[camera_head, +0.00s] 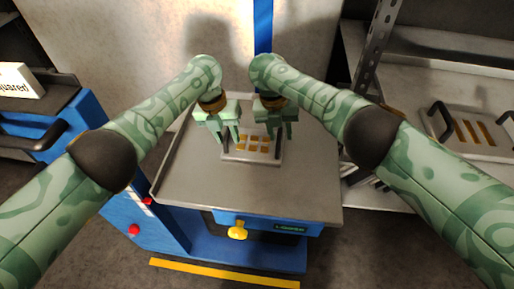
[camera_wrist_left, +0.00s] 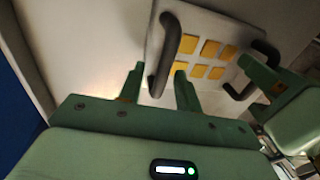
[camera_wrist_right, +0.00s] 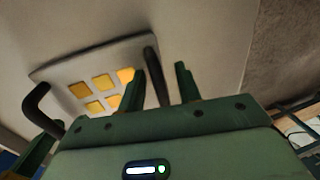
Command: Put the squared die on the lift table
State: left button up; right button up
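The squared die (camera_head: 252,158), a grey plate with several yellow square pads and a dark handle at each side, lies flat on the grey top of the lift table (camera_head: 195,180). My left gripper (camera_head: 229,138) is open above its left handle. In the left wrist view that handle (camera_wrist_left: 163,58) appears between the fingertips. My right gripper (camera_head: 280,133) is open over the right handle. In the right wrist view this handle (camera_wrist_right: 152,68) shows between the fingers. I cannot tell whether the fingers touch the handles.
At right, a metal shelf holds another die (camera_head: 475,130) with yellow stripes and dark handles. At left, a blue stand (camera_head: 75,125) carries a sign (camera_head: 18,80) reading "squared". A yellow knob (camera_head: 238,231) sits on the table's front. The tabletop around the die is clear.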

jog(key=shift+r, duration=0.1)
pick_arm(q)
notch_tip(320, 180, up, 12)
jog(key=a, duration=0.2)
jog(key=shift+w+f, duration=0.2)
jog(key=shift+w, duration=0.25)
pick_arm(e)
jog(key=v, duration=1.1)
jog(key=shift+a+r, duration=0.15)
jog(key=shift+r, duration=0.2)
pick_arm(q)
jog(key=shift+a, duration=0.1)
